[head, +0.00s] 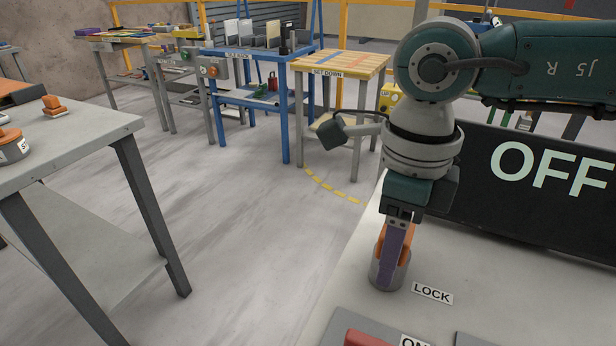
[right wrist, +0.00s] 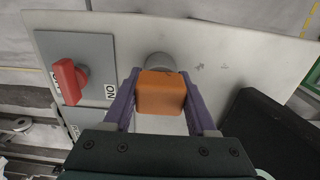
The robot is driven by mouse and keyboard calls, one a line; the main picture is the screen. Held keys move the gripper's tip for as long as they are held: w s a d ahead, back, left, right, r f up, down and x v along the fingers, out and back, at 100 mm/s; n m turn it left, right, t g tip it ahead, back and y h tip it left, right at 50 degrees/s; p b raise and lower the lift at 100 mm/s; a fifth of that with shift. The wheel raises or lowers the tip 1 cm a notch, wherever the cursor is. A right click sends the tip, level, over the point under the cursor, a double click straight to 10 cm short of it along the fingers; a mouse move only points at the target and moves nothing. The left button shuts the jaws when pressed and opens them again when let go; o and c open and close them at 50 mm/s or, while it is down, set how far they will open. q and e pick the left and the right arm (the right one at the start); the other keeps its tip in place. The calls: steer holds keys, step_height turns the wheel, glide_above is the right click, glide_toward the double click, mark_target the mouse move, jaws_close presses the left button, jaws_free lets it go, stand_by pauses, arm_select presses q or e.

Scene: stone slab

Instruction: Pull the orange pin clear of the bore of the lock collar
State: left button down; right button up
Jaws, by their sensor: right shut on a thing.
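My right gripper (head: 393,262) points down over the slab, its purple fingers shut on the orange pin (head: 409,243). The pin's orange block (right wrist: 162,93) shows between both fingers in the right wrist view. The grey round lock collar (head: 404,272) stands on the slab beside the LOCK label, directly below the pin. A finger covers part of the collar in the head view. In the right wrist view the collar (right wrist: 159,61) shows just beyond the block. The bore and the pin's shank are hidden, so its depth cannot be told. My left gripper is not in view.
A red switch handle (right wrist: 68,81) on a grey plate lies near the collar. A dark OFF panel (head: 540,200) stands behind at the right. A grey table (head: 75,150) at left carries small orange-topped parts. Open floor lies between table and slab.

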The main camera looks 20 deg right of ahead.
jaws_close()
steer(key=shift+r, duration=0.15)
steer(key=shift+r+p, duration=2.4)
steer(key=shift+r, duration=0.4)
step_height(320, 180, up, 4)
steer(key=p, duration=0.3)
steer(key=shift+r+p, duration=0.15)
steer(key=shift+p, duration=0.15)
steer(key=shift+r+p, duration=0.7)
steer(key=shift+r, duration=0.2)
steer(key=shift+f, duration=0.1)
